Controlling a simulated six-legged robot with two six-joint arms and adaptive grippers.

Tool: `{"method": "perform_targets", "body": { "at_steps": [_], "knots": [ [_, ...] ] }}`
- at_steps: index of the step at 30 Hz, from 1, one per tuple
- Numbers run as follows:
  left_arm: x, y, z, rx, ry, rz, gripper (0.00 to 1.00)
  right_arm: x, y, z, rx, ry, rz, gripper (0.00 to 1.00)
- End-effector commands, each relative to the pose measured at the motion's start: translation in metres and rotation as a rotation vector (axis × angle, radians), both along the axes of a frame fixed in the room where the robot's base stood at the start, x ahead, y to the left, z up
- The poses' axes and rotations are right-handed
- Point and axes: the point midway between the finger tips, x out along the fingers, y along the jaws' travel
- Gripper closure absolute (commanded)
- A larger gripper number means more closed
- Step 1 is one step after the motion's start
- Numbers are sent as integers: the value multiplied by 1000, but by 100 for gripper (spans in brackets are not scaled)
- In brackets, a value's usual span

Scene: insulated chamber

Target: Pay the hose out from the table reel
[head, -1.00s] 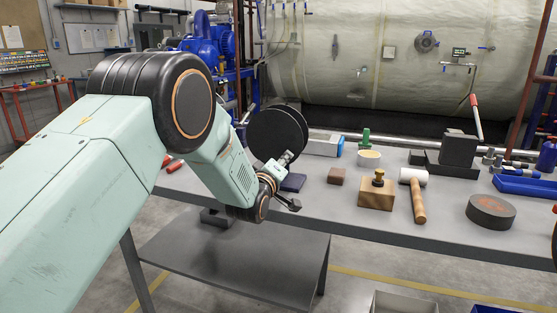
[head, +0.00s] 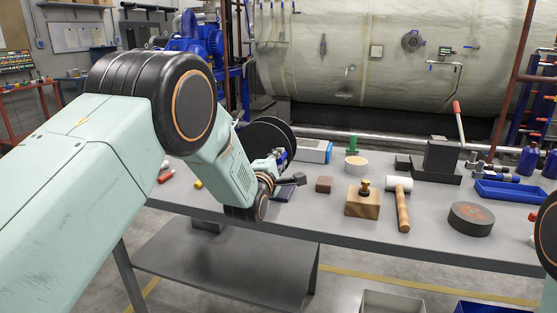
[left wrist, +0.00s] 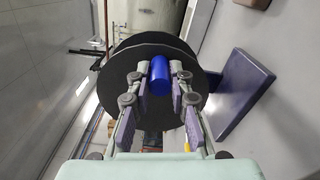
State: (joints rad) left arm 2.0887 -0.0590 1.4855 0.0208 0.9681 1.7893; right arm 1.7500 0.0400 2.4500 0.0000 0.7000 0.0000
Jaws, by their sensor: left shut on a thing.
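The reel (head: 268,134) stands on the workbench with its black round flanges upright, partly hidden behind my left arm. It also fills the middle of the left wrist view (left wrist: 120,72). My left gripper (head: 284,161) is at the near right side of the reel. In the left wrist view its fingers (left wrist: 158,84) are shut on a blue cylindrical piece (left wrist: 160,70), which looks like the hose end, in front of the flange. I cannot make out the hose's run behind it. My right gripper is out of view.
A blue tray (head: 515,192) lies further right.

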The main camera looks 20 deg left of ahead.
Motion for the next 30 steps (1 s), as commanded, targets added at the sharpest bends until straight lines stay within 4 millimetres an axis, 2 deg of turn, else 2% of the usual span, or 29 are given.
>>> {"method": "perform_targets", "body": {
  "at_steps": [9,22,23,30],
  "knots": [
    [0,2,5,-81,3,4,100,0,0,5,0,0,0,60],
    [0,2,4,-88,4,3,100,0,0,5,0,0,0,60],
    [0,2,4,-88,4,3,79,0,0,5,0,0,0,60],
    [0,1,5,-86,3,2,59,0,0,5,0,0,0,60]
  ]
}}
